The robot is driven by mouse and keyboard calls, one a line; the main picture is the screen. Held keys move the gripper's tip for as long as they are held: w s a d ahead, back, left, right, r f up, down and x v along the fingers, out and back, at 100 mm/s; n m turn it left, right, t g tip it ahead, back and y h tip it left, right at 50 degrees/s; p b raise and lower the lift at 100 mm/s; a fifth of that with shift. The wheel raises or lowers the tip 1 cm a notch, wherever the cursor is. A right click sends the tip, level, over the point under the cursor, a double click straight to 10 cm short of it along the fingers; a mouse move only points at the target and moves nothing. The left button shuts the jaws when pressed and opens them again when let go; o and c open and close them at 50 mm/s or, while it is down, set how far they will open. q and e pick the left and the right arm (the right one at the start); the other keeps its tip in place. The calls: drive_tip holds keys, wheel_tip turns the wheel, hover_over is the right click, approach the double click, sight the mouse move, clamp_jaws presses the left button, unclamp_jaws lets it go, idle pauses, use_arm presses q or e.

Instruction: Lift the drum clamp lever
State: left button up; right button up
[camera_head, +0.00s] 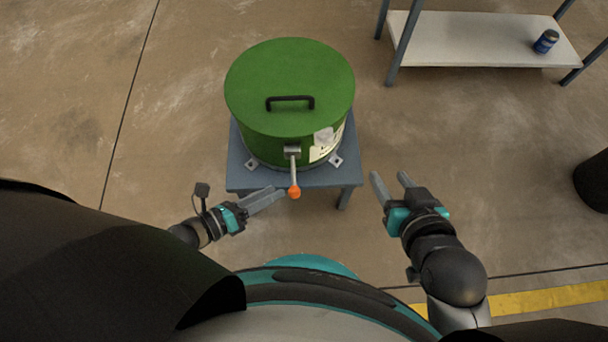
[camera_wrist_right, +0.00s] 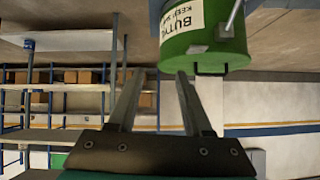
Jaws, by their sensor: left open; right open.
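The green drum (camera_head: 290,85) stands on a small grey-blue table, its lid closed with a black handle (camera_head: 290,100) on top. The drum clamp lever (camera_head: 294,172) hangs down from a metal bracket at the drum's front and ends in an orange knob (camera_head: 294,192). My left gripper (camera_head: 274,199) is just left of the knob, with its fingers pointing at it; whether it touches cannot be told. My right gripper (camera_head: 390,180) is open and empty, right of the table and apart from the drum. The right wrist view shows the drum (camera_wrist_right: 203,40) beyond its fingers (camera_wrist_right: 155,100).
The small table (camera_head: 238,172) has metal tabs at its front corners. A shelf (camera_head: 480,45) with a blue can (camera_head: 545,41) stands at the back right. A dark bin (camera_head: 594,182) is at the right edge. The floor between is clear.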

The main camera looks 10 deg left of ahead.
sight(294, 177)
use_arm(q)
drive_tip(key=b+x, duration=0.3)
drive_tip(key=x, duration=0.7)
drive_tip(key=shift+w+d+f, duration=0.15)
drive_tip(key=shift+w+d, duration=0.05)
use_arm(e)
drive_tip(key=shift+s+a+r+m+t+y, duration=0.15)
drive_tip(key=shift+a+r+t+y, duration=0.35)
drive_tip(key=shift+a+t, duration=0.4)
drive_tip(key=shift+a+r+m+t+y, duration=0.1)
drive_tip(key=shift+a+r+t+y, duration=0.4)
drive_tip(key=shift+t, duration=0.6)
drive_tip(key=shift+s+a+r+m+t+y, duration=0.15)
drive_tip(key=shift+a+r+t+y, duration=0.15)
drive_tip(key=shift+a+r+t, duration=0.45)
drive_tip(key=shift+a+f+t, duration=0.15)
drive_tip(key=shift+t, duration=0.1)
use_arm(q)
clamp_jaws()
drive_tip(key=shift+s, duration=0.1)
use_arm(e)
drive_tip(key=shift+w, duration=0.1)
